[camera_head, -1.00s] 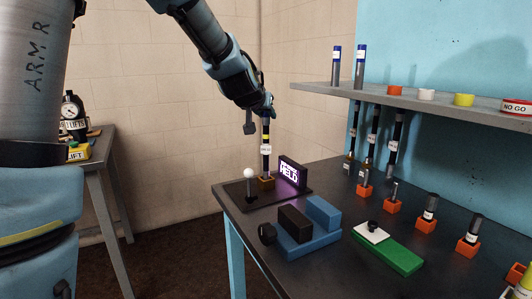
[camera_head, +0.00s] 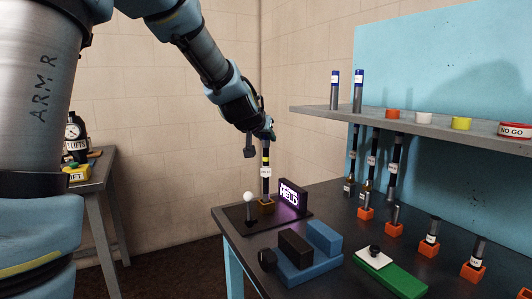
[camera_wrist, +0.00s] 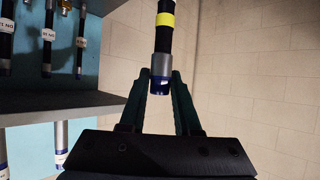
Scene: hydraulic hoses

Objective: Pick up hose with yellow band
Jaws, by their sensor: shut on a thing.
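In the wrist view the hose's yellow band (camera_wrist: 165,20) and grey, blue-tipped end (camera_wrist: 162,70) show, with the end between the two fingers of my gripper (camera_wrist: 160,80). Whether the lower end is clear of the block cannot be told.
A lit sign (camera_head: 292,195) and a white-knobbed lever (camera_head: 249,208) stand close to the hose. A blue fixture (camera_head: 300,262) and green plate (camera_head: 390,275) are in front. A shelf (camera_head: 420,118) with hanging hoses is at right.

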